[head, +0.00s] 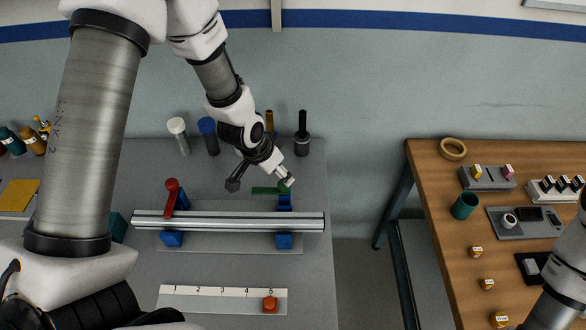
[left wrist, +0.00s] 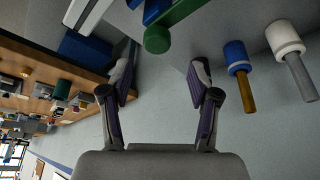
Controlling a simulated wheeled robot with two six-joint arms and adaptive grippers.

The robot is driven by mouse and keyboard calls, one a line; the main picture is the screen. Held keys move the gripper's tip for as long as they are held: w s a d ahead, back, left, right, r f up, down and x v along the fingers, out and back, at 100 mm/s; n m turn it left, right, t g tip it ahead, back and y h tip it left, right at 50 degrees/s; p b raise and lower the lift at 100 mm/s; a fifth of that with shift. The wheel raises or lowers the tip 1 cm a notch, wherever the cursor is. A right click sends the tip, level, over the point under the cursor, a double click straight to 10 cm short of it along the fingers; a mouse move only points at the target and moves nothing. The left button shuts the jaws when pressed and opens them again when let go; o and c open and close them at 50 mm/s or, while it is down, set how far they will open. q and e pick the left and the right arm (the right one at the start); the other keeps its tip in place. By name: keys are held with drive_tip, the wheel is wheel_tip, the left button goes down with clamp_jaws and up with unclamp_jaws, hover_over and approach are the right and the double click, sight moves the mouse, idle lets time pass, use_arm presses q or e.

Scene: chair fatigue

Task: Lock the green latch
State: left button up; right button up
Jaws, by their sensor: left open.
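The green latch (head: 268,190) lies behind the right end of a silver bar (head: 228,221), its arm pointing left, by a blue clamp block (head: 284,240). In the left wrist view its round green end (left wrist: 157,40) shows ahead of the fingertips, roughly between them. My left gripper (head: 260,182) reaches down from above with fingers spread around the latch area. It is open and empty in the left wrist view (left wrist: 158,78). I cannot tell if a finger touches the latch. My right arm shows at the right edge; its gripper is out of frame.
A red latch (head: 172,195) stands at the bar's left end. Behind are a white-topped cylinder (head: 178,128), a blue-topped one (head: 207,128) and a black tool (head: 302,135). A numbered strip (head: 210,304) with a red knob (head: 270,304) lies in front. A wooden table (head: 430,165) stands right.

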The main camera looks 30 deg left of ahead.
use_arm(q)
drive_tip(key=shift+s+d+f+p, duration=0.15)
drive_tip(key=shift+f+p, duration=0.05)
drive_tip(key=shift+f, duration=0.3)
drive_tip(key=shift+s+d+f+p, duration=0.1)
drive_tip(key=shift+f+p, duration=0.1)
drive_tip(key=shift+f, duration=0.25)
drive_tip(key=x, duration=0.5)
drive_tip(key=shift+w+a+p, duration=0.1)
drive_tip(key=shift+w+p, duration=0.3)
drive_tip(key=shift+s+r, duration=0.25)
drive_tip(key=shift+s, duration=0.05)
drive_tip(key=shift+s+r, duration=0.1)
drive_tip(key=shift+s, duration=0.05)
drive_tip(key=c, duration=0.6)
clamp_jaws()
use_arm(e)
drive_tip(key=shift+s+r, duration=0.3)
drive_tip(key=shift+r, duration=0.2)
drive_tip(key=shift+s+r, duration=0.25)
drive_tip(key=shift+r, duration=0.25)
